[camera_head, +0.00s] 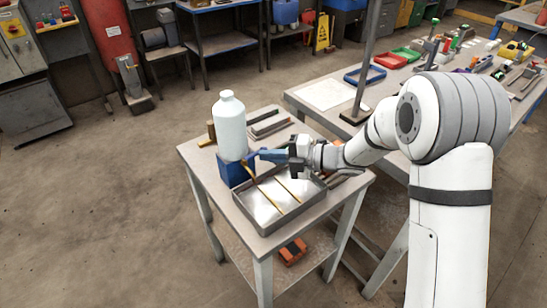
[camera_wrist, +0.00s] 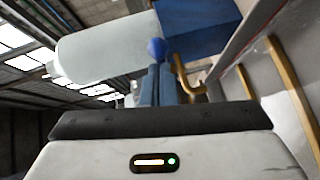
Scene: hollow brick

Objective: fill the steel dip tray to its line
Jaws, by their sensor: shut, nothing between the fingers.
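A pale bottle-shaped container (camera_head: 229,130) stands upright on a blue block (camera_head: 233,172) at the left of the small table. The shallow steel tray (camera_head: 318,190) sits beside it, with two yellow bars across it; I cannot tell whether it holds liquid. My gripper (camera_head: 262,154) reaches in from the right above the tray's back edge, fingers shut and empty. In the wrist view its fingertips (camera_wrist: 161,72) are at a blue knob (camera_wrist: 156,48), close or touching. A curved brass spout (camera_wrist: 184,80) is just right of them. The bottle (camera_wrist: 105,47) and block (camera_wrist: 200,27) show behind.
Dark bars (camera_head: 268,124) lie behind the tray on the small table. An orange object (camera_head: 293,251) is on its lower shelf. A longer workbench (camera_head: 325,94) with tools, trays and a grey post stands close on the right. The floor at left is clear.

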